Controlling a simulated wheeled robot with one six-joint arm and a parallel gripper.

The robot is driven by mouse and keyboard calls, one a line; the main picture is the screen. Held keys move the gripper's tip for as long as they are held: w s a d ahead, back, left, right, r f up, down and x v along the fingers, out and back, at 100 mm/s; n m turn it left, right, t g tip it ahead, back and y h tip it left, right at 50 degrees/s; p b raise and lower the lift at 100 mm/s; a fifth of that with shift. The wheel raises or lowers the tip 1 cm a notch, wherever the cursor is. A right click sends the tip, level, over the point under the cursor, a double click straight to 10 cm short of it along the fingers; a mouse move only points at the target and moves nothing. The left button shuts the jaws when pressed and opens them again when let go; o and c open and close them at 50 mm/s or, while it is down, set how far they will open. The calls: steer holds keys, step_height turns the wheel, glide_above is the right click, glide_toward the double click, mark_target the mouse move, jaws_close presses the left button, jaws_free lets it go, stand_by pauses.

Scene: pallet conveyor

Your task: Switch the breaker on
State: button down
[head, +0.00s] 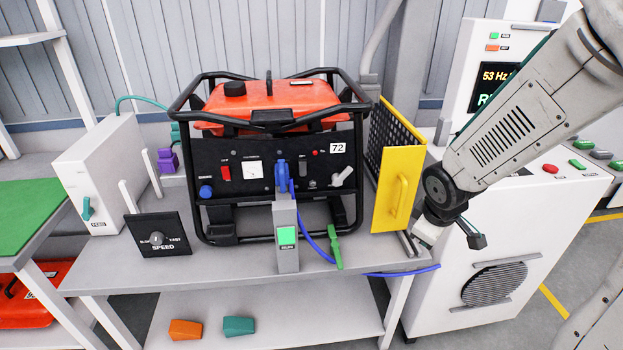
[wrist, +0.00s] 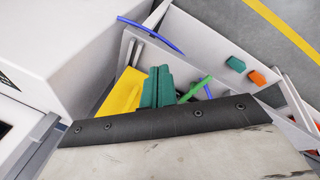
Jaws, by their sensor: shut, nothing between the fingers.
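An orange generator (head: 280,105) in a black frame stands on the grey bench. Its black front panel (head: 258,186) carries a red rocker switch (head: 225,173), a round-dial gauge (head: 252,169), a small dark switch (head: 303,168) and a pale angled handle (head: 342,177). The labels are too small to read, so I cannot tell which part is the breaker or its setting. My gripper (head: 477,241) is right of the generator and the yellow panel, in front of the white cabinet, apart from the panel controls. Its teal fingers (wrist: 157,87) are shut and empty in the wrist view.
A yellow guard panel (head: 398,190) stands between my gripper and the generator. A SPEED dial box (head: 158,236) is left. A white cabinet (head: 480,300) is right.

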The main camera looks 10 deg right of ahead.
steer(key=w+a+f+n+t+y, duration=0.5)
steer(key=w+a+n+t+y, duration=0.1)
steer(key=w+a+n, duration=0.4)
steer(key=a+r+n+t+y, duration=0.2)
steer(key=a+r+n+y, duration=0.3)
steer(key=r+n+y, duration=0.2)
step_height(320, 180, up, 3)
steer(key=shift+w+a+f+n+t+y, duration=0.2)
steer(key=shift+a+n+t+y, duration=0.15)
steer(key=shift+n, duration=0.35)
glide_toward(303, 169)
steer(key=w+a+f, duration=0.2)
steer(key=w+a, duration=0.1)
steer(key=a, duration=0.2)
steer(key=shift+w+a, duration=0.15)
steer(key=shift+w, duration=0.3)
